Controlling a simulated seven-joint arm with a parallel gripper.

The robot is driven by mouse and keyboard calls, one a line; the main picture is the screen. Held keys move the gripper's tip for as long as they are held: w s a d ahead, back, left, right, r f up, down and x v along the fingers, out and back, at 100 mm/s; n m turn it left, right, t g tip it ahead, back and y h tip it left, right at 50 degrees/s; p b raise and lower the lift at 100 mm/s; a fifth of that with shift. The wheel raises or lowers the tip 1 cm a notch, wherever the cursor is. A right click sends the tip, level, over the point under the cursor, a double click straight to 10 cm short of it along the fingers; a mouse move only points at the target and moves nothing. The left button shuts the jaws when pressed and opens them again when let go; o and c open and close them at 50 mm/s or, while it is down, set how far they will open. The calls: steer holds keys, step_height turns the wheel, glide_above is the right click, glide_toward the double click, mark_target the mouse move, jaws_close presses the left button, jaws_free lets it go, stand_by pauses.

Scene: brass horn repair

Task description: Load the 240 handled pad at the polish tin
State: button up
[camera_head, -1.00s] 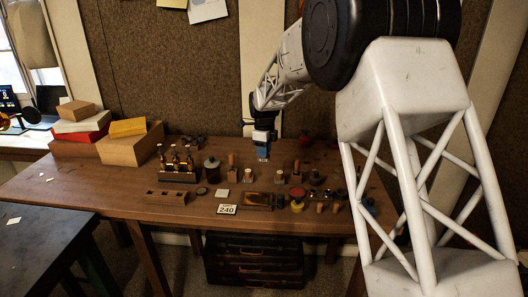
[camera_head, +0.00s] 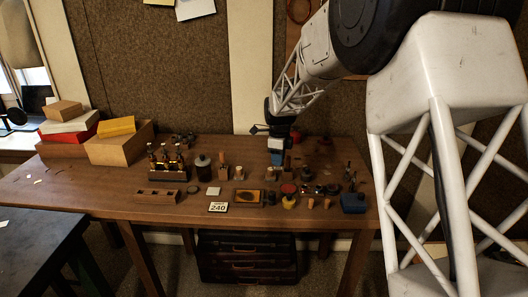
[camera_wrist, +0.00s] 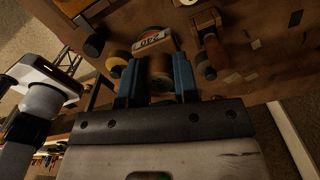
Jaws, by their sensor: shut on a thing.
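In the wrist view, my gripper (camera_wrist: 158,82) has its blue fingers shut on a brown, rounded wooden handle (camera_wrist: 159,66). A block marked 240 (camera_wrist: 152,40) shows just beyond the handle, its number upside down; it looks like the held pad's body, but the join is hidden. In the head view, my gripper (camera_head: 276,157) is over the back right of the bench, and what it holds is barely visible. A shallow rectangular tray with a dark amber patch (camera_head: 248,197) lies near the front; I cannot tell whether it is the polish tin.
A white 240 card (camera_head: 218,207) stands at the front of the bench (camera_head: 110,194). A bottle rack (camera_head: 169,173) and boxes (camera_head: 122,148) are to the left. Bare wood lies at left front.

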steer(key=s+d, duration=0.2)
steer(key=d, duration=0.2)
steer(key=shift+s+f, duration=0.4)
steer(key=shift+f, duration=0.15)
glide_above(288, 189)
steer(key=shift+w+f, duration=0.15)
steer(key=shift+f, duration=2.65)
steer(key=shift+f, duration=0.7)
stand_by(0.8)
steer(key=shift+r, duration=0.15)
step_height(288, 189, up, 7)
stand_by(1.1)
steer(key=shift+d, duration=0.1)
stand_by(0.5)
